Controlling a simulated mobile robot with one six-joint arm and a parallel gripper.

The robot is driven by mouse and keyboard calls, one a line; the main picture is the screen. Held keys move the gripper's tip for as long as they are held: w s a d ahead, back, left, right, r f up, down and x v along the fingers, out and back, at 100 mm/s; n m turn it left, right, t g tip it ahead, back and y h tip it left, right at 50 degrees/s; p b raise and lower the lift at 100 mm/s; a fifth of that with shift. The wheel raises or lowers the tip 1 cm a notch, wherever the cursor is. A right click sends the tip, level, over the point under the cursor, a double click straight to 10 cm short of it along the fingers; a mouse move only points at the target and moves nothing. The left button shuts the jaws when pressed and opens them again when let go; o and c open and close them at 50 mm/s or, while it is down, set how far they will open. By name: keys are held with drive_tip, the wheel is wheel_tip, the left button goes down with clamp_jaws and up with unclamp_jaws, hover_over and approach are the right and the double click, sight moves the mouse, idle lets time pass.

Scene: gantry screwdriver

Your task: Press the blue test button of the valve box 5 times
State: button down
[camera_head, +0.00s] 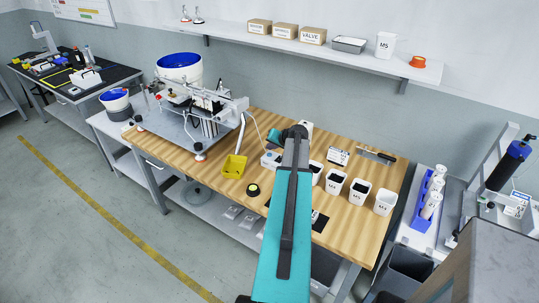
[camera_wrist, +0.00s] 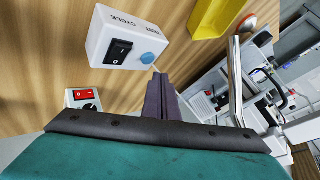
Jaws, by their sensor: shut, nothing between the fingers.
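The valve box is a white box (camera_wrist: 125,40) marked TEST and CYCLE, in the upper left of the wrist view. Its face carries a black rocker switch (camera_wrist: 119,50) and the round blue test button (camera_wrist: 148,59). My gripper (camera_wrist: 159,77) is shut and empty. Its dark fingertips show just below the blue button in the picture; I cannot tell whether they touch it. In the head view a small white box (camera_head: 270,159), probably the valve box, stands on the bench left of my arm, which partly blocks that area.
A yellow bin (camera_head: 234,167) stands left of the box on the wooden bench (camera_head: 220,200). A metal gantry machine (camera_head: 195,115) fills the bench's left end. Several white cups, one at the right (camera_head: 385,203), stand right of my arm. A small red-switch box (camera_wrist: 84,98) shows in the wrist view.

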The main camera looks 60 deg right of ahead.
wheel_tip(320, 180, up, 4)
drive_tip(key=shift+p, duration=0.5)
drive_tip(key=shift+n, duration=0.3)
idle(2.4)
drive_tip(key=shift+d+r+n+y+b, duration=0.15)
drive_tip(key=shift+r+n+b, duration=0.5)
drive_tip(key=shift+n, duration=2.45)
drive_tip(key=shift+a+r+n+y+b, duration=0.1)
drive_tip(key=shift+r+n+b, duration=0.45)
drive_tip(key=shift+n, duration=2.55)
drive_tip(key=shift+d+r+n+y+b, duration=0.15)
drive_tip(key=shift+r+n+b, duration=0.5)
drive_tip(key=shift+n, duration=2.45)
drive_tip(key=shift+a, duration=0.1)
